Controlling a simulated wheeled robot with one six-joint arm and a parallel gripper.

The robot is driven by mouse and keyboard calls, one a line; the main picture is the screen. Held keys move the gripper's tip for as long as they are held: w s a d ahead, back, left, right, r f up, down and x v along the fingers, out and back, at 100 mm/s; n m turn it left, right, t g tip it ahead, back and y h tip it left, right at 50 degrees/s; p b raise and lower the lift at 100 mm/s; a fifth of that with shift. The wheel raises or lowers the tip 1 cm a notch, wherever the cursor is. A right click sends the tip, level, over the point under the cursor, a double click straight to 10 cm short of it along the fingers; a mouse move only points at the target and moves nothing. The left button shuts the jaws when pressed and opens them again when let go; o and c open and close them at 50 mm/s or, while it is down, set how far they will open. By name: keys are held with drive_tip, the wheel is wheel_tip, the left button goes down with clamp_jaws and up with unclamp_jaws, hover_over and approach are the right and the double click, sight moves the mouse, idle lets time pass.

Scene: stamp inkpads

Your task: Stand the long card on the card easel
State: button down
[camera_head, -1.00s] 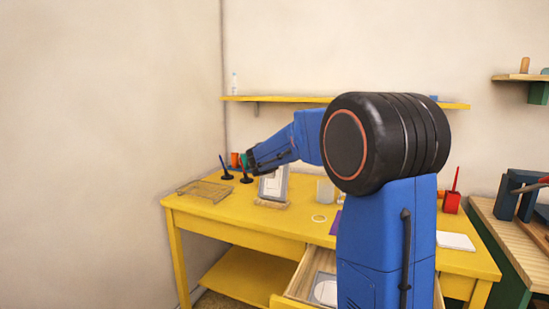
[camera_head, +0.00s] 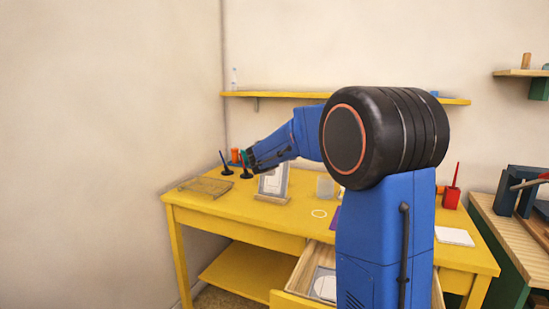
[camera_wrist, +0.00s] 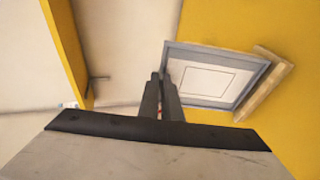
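A grey-edged panel with a white, thin-outlined face (camera_head: 272,181) stands tilted on a wooden base (camera_head: 272,199) on the yellow desk; I cannot tell card from easel back. In the wrist view the panel (camera_wrist: 212,75) lies right of my fingers, with the wooden ledge (camera_wrist: 266,84) along its far side. My gripper (camera_head: 250,161) is at the panel's upper left in the head view. In the wrist view my gripper's fingers (camera_wrist: 160,76) are close together at the panel's near left edge, overlapping a corner. Whether they pinch anything is unclear.
A wire-like tray (camera_head: 206,188) and dark-based stamps (camera_head: 226,171) stand at the desk's left. A clear container (camera_head: 325,187) and pale ring (camera_head: 319,213) are right of the panel. An open drawer (camera_head: 300,270) holds a grey-and-white item. A yellow shelf (camera_head: 280,95) runs behind.

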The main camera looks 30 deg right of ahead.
drive_tip(key=shift+f, duration=0.1)
idle(0.3)
drive_tip(key=c, duration=1.9)
unclamp_jaws()
drive_tip(key=shift+s, duration=0.1)
drive_tip(key=v, duration=1.7)
drive_tip(key=shift+s, duration=0.2)
